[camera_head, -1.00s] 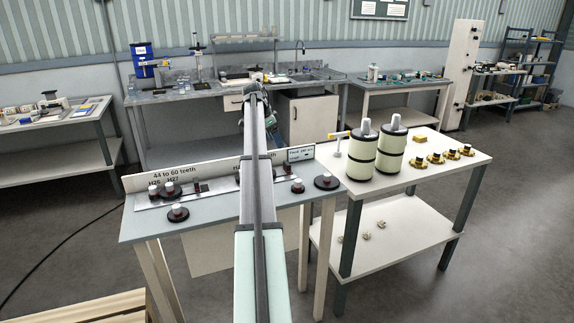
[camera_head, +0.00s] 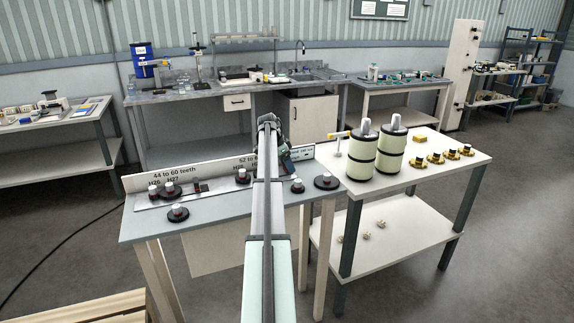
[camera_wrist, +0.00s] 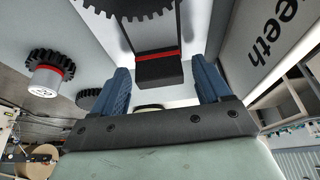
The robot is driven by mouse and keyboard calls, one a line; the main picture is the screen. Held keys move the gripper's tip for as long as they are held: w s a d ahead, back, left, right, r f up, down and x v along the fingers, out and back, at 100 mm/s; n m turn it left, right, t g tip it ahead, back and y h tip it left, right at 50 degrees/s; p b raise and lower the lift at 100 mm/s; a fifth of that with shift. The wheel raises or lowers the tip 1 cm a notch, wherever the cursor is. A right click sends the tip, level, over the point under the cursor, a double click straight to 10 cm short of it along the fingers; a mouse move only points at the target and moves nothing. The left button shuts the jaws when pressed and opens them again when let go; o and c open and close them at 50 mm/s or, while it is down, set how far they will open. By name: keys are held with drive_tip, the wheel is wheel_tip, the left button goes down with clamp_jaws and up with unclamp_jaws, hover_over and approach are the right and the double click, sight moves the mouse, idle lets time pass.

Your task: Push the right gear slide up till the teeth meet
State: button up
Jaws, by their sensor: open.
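In the wrist view, a black block with a red band (camera_wrist: 158,68), apparently the slide's grip, lies between the two blue fingers of my open gripper (camera_wrist: 162,84). A gap shows on each side. In the head view, my gripper (camera_head: 287,160) is at the right part of the gear bench (camera_head: 225,220). My arm hides the right slide there. A left slide's small block (camera_head: 201,187) shows uncovered.
A labelled backboard (camera_head: 215,168) runs behind. Two cream rolls (camera_head: 363,155) stand on the right table.

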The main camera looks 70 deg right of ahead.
drive_tip(key=shift+f, duration=0.2)
drive_tip(key=c, duration=0.7)
drive_tip(key=shift+w+a, duration=0.7)
drive_tip(key=o, duration=0.7)
drive_tip(key=shift+r, duration=0.1)
drive_tip(key=v, duration=1.3)
drive_tip(key=shift+r, duration=0.35)
